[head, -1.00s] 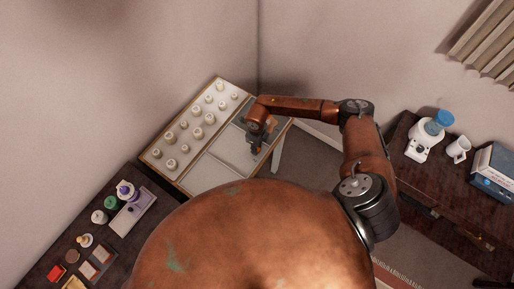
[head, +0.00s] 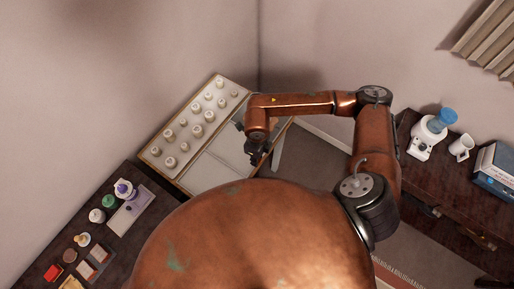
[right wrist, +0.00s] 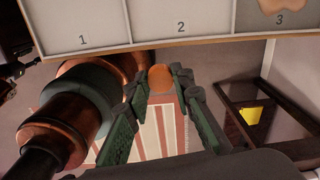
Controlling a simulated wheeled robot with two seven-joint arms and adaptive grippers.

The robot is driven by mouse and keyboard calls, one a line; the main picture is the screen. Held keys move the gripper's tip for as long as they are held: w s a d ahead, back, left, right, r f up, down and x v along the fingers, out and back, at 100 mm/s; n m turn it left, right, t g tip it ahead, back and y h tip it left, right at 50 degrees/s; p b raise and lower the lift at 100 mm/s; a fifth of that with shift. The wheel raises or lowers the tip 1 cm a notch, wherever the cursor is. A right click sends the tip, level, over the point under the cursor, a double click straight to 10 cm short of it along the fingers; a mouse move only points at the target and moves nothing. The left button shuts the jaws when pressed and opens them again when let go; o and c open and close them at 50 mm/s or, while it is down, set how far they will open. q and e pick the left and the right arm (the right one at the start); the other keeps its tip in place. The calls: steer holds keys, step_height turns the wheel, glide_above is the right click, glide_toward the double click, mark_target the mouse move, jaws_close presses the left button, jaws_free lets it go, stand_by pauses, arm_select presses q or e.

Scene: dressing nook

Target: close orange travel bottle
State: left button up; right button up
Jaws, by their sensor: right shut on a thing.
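My right gripper (head: 257,157) is at the near right side of the white tabletop in the head view. In the right wrist view, the gripper (right wrist: 159,82) has its two green-grey fingers shut on a small round orange piece (right wrist: 160,77). I take this for part of the orange travel bottle, but cannot tell whether it is the cap or the body. The orange piece sits just off the tabletop's edge in that view. In the head view it is hidden by the gripper. No other part of an orange bottle is clear. My left gripper is not in view.
The white tabletop (head: 205,172) has several round white-capped items at its back and numbered compartments (right wrist: 180,27). A dark table (head: 125,245) at left holds jars and small boxes. A dark desk (head: 445,190) at right holds a blue-topped white device (head: 425,143), a mug (head: 460,147) and a box (head: 496,167).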

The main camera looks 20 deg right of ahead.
steer(key=shift+s+a+r, duration=0.35)
steer(key=shift+s, duration=0.35)
steer(key=shift+s+a+r, duration=0.3)
steer(key=shift+s+r, duration=0.05)
steer(key=shift+s, duration=0.3)
steer(key=n, duration=0.2)
steer(key=w+r+n, duration=0.1)
steer(key=w+d+n+b, duration=0.1)
steer(key=n, duration=0.1)
steer(key=shift+r+n, duration=0.2)
steer(key=shift+n, duration=0.1)
steer(key=n, duration=0.2)
steer(key=w+r+n, duration=0.1)
steer(key=shift+d+n+b, duration=0.3)
steer(key=shift+d+n, duration=0.05)
steer(key=shift+n, duration=0.05)
steer(key=w+d+r+n+b, duration=0.1)
steer(key=w+r+n, duration=0.1)
steer(key=n, duration=0.7)
steer(key=w+d+r+n+b, duration=0.1)
steer(key=r+n, duration=0.3)
steer(key=n, duration=0.5)
steer(key=shift+w+d+r+n, duration=0.15)
steer(key=shift+w+r+n, duration=0.25)
steer(key=shift+w, duration=0.3)
